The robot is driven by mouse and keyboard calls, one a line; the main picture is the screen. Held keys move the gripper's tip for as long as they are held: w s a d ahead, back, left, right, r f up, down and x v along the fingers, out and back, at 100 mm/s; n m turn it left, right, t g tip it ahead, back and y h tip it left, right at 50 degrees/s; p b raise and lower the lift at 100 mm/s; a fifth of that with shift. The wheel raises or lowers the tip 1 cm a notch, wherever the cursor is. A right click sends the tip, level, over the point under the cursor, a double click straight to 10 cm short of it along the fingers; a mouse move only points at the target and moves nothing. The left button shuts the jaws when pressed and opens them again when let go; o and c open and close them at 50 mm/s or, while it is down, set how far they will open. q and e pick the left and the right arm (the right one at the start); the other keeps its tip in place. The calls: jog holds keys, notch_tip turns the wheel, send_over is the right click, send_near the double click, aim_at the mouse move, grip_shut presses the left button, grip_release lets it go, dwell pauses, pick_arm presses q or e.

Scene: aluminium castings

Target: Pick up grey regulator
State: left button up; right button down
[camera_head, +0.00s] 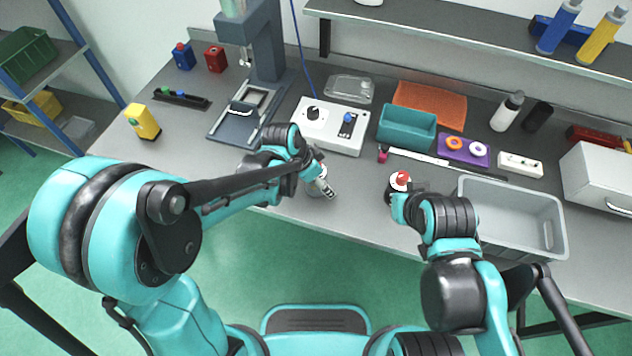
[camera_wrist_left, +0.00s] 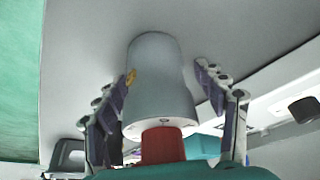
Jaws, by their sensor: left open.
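The grey regulator (camera_wrist_left: 160,80) is a grey cylinder with a pale end ring and a red knob, filling the middle of the left wrist view. My left gripper (camera_wrist_left: 166,82) is open, with one finger on each side of it. No firm grip shows. In the head view my left gripper (camera_head: 324,187) is low over the front of the bench, and the arm and fingers largely hide the regulator. My right gripper (camera_head: 402,198) is at a red-topped white piece (camera_head: 401,180) further right. Its fingers are mostly hidden.
A white control box (camera_head: 338,133) stands behind my left gripper, with a press (camera_head: 262,60) to its left. A grey tote (camera_head: 545,225) sits right of my right arm. A teal bin (camera_head: 407,128) and purple holder (camera_head: 465,158) stand behind. The bench's front edge is close.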

pick_arm(q)
jog(key=shift+r, duration=0.1)
jog(key=c, duration=1.5)
